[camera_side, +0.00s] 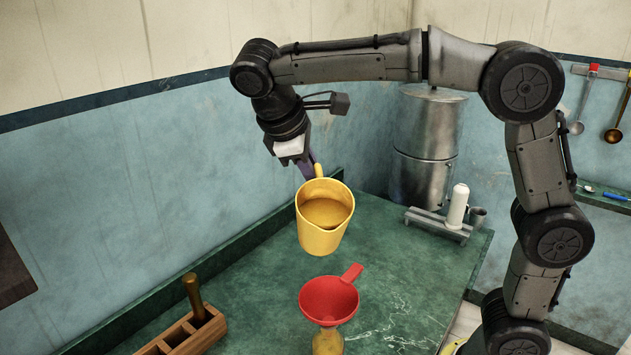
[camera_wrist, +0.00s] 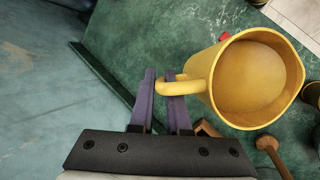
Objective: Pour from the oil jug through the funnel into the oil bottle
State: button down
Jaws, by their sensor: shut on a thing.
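The yellow oil jug (camera_side: 322,230) hangs in the air, held by its handle, with golden-brown oil inside. My gripper (camera_side: 312,170) is shut on the handle; in the wrist view my gripper's purple fingers (camera_wrist: 165,90) close around the handle of the jug (camera_wrist: 225,85). The jug is tilted slightly in the side view. The red funnel (camera_side: 329,300) sits in the top of the oil bottle (camera_side: 327,343), below the jug and apart from it. The bottle's lower part is cut off by the frame edge. A small red bit of the funnel (camera_wrist: 224,37) shows past the jug's rim.
A wooden rack (camera_side: 185,335) with an upright wooden handle stands at the lower left on the green counter (camera_side: 255,290). A large metal canister (camera_side: 425,145) and a white bottle on a grey stand (camera_side: 440,222) are at the back right.

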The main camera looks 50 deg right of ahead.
aim_at(316, 170)
jog(key=shift+s+a+r+t+h, duration=0.1)
jog(key=shift+r+t+h, duration=0.4)
jog(key=shift+h, duration=0.1)
jog(key=shift+s+a+r+m+t+h, duration=0.3)
jog(key=shift+r+t+h, duration=0.15)
jog(key=shift+t+h, duration=0.35)
jog(key=shift+s+a+r+m+t+h, duration=0.2)
jog(key=shift+s+a+m+t+h, duration=0.15)
jog(key=shift+t+h, duration=0.45)
jog(key=shift+s, duration=0.1)
dwell(1.8)
jog(key=shift+w+d+f+g+y, duration=0.1)
jog(key=shift+w+d+g+y, duration=0.45)
jog(key=shift+g+y, duration=0.25)
jog(key=f+g+y, duration=0.1)
jog(key=f+n+g+y, duration=0.1)
jog(key=w+f+g+y, duration=0.1)
jog(key=y, duration=0.1)
jog(key=shift+d+f+n+g, duration=0.2)
jog(key=shift+d+n+g, duration=0.15)
jog(key=shift+d+g, duration=0.05)
jog(key=shift+s+a+f+n+g+y, duration=0.15)
jog(key=shift+s+a+f+g+y, duration=0.1)
jog(key=shift+g+y, duration=0.35)
jog(key=shift+s+a+f+n+g+y, duration=0.15)
jog(key=shift+s+a+f+g+y, duration=0.1)
jog(key=shift+g+y, duration=0.3)
